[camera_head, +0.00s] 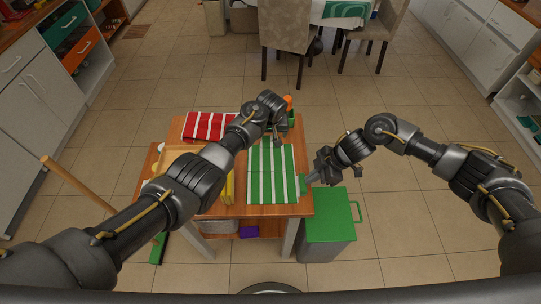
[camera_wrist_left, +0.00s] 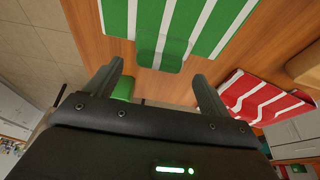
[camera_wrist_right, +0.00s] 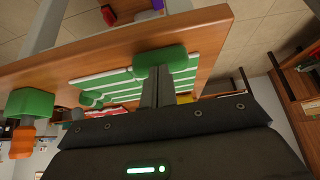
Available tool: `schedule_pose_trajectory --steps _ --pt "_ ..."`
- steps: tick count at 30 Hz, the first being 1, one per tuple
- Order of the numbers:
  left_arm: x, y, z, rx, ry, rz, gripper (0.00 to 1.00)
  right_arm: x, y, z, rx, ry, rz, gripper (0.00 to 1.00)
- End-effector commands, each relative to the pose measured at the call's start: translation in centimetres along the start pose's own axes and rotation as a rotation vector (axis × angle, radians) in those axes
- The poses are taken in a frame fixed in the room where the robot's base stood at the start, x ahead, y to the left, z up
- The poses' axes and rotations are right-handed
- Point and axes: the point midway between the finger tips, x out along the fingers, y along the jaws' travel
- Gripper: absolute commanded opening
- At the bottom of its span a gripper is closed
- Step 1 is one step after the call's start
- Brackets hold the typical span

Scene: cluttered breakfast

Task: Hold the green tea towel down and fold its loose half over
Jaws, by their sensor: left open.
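The green and white striped tea towel (camera_head: 271,172) lies on the wooden table; its stripes also show in the left wrist view (camera_wrist_left: 205,20) and the right wrist view (camera_wrist_right: 120,80). My left gripper (camera_head: 278,140) is open and empty by the towel's far edge. In the left wrist view a green tab (camera_wrist_left: 160,62) of the towel lies ahead of its spread fingers, apart from them. My right gripper (camera_head: 308,182) is at the towel's right edge. In the right wrist view its fingers are together at another green tab (camera_wrist_right: 160,58), apparently shut on it; the exact contact is partly hidden.
A red striped cloth (camera_head: 209,126) lies at the back left of the table. A green and orange object (camera_head: 289,104) stands at the far right corner, close to my left gripper. A yellow object (camera_head: 228,188) lies left of the towel. A green-lidded bin (camera_head: 329,218) stands right of the table.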

Motion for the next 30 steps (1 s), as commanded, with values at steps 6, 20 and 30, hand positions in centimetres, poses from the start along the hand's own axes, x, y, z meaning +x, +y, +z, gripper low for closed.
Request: schedule_pose_trajectory --steps 6,20,30 --pt "1.1 0.0 -0.1 -0.002 0.0 0.0 0.82 0.6 -0.6 0.6 0.003 -0.011 -0.015 0.0" --pt "2.8 0.0 0.0 -0.001 0.001 -0.001 0.82 0.6 -0.6 0.6 0.003 -0.011 -0.015 0.0" --pt "2.8 0.0 0.0 -0.001 0.001 0.0 0.77 0.6 -0.6 0.6 0.004 -0.011 -0.015 0.0"
